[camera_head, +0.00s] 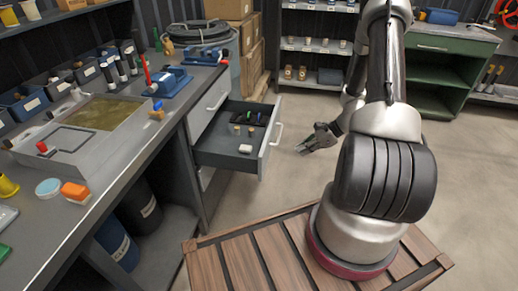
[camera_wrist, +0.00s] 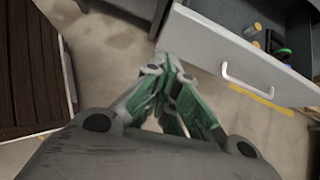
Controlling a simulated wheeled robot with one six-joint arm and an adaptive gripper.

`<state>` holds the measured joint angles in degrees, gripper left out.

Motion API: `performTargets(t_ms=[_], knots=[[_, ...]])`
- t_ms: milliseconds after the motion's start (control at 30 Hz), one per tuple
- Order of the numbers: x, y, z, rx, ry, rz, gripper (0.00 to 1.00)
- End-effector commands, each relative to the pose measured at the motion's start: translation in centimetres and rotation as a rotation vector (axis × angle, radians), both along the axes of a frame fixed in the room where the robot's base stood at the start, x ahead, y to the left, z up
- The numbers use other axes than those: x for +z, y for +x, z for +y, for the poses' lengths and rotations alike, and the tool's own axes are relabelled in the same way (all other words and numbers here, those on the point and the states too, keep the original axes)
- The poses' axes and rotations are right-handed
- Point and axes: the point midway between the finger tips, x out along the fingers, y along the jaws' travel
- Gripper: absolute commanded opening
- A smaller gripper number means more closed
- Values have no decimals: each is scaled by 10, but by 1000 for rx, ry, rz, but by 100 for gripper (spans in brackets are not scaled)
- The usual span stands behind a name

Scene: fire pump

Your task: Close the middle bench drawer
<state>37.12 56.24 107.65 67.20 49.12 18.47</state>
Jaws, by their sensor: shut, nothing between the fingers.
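The middle bench drawer (camera_head: 225,148) stands pulled out from the grey workbench in the head view. Its light front (camera_head: 270,141) faces right and carries a white bar handle (camera_head: 278,134). Several small items lie inside it. The drawer front and handle also show at the upper right of the wrist view (camera_wrist: 240,62). My gripper (camera_head: 302,149) is shut and empty, to the right of the drawer front and apart from it in the head view. In the wrist view my gripper's fingertips (camera_wrist: 168,62) are together, left of the handle, near the drawer front's left end.
Another drawer front (camera_head: 208,105) with a handle is closed at the bench's far side. The bench top (camera_head: 120,160) holds bins, a tray and tools. Barrels (camera_head: 117,243) stand under the bench. A green cabinet (camera_head: 440,65) stands at the back right. The floor right of the drawer is clear.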

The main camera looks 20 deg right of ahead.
Motion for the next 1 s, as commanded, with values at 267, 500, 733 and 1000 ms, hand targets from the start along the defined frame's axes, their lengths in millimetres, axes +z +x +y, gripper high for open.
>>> performTargets(t_ms=[267,500,733,1000], knots=[[-4,21,0,-127,23,29,0],[-35,38,26,-124,24,31,0],[-69,57,55,-122,23,30,0],[-69,77,83,-122,21,27,0]])
